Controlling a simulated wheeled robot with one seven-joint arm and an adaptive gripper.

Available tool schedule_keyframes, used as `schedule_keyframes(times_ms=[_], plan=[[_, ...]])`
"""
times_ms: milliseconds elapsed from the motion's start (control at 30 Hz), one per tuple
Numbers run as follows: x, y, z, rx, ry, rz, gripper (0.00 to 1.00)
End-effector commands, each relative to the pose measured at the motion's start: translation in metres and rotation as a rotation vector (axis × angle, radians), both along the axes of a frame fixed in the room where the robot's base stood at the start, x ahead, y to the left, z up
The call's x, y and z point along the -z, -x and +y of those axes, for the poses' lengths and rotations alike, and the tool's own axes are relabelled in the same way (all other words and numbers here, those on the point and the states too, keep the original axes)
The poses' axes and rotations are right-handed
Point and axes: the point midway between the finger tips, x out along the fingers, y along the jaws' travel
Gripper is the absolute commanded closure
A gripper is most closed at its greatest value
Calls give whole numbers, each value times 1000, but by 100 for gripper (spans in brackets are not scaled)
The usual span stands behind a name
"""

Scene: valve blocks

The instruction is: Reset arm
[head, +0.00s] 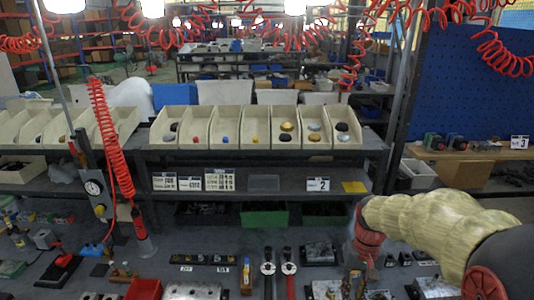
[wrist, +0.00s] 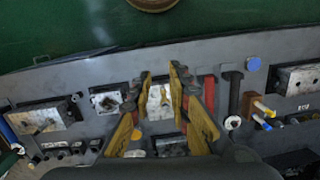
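My arm (head: 425,222), in a beige cover with red joints, reaches in from the right in the head view. My gripper (head: 362,280) points down over the right part of the grey workbench (head: 215,260); its fingers are hard to make out there. In the wrist view my gripper (wrist: 162,85) shows two yellow fingers standing apart. It is open, with nothing held between them. A metal block (wrist: 159,102) shows beyond the gap between the fingers. I cannot tell how high the fingers are above it.
Valve blocks and tools lie along the bench, including a metal block (head: 193,291) and a red bin (head: 144,289). Beige bins (head: 260,127) stand on the shelf behind. A red coiled hose (head: 112,140) hangs at left. A blue pegboard (head: 475,85) stands at right.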

Motion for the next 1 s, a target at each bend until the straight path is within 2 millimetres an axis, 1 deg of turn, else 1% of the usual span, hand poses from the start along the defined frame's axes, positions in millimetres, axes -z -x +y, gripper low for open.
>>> schedule_keyframes(times_ms=[33,100,300,500,633,700,800,900,1000], plan=[[-11,14,4,-2,8,-31,81],[-24,32,8,-4,17,-73,81],[-52,83,19,-17,38,-193,81],[-72,132,29,-40,53,-314,81],[-82,161,35,-57,60,-392,81],[-88,173,37,-66,62,-435,81],[-101,182,41,-76,63,-497,81],[-116,184,43,-83,64,-551,81],[-122,186,45,-87,64,-578,81]])
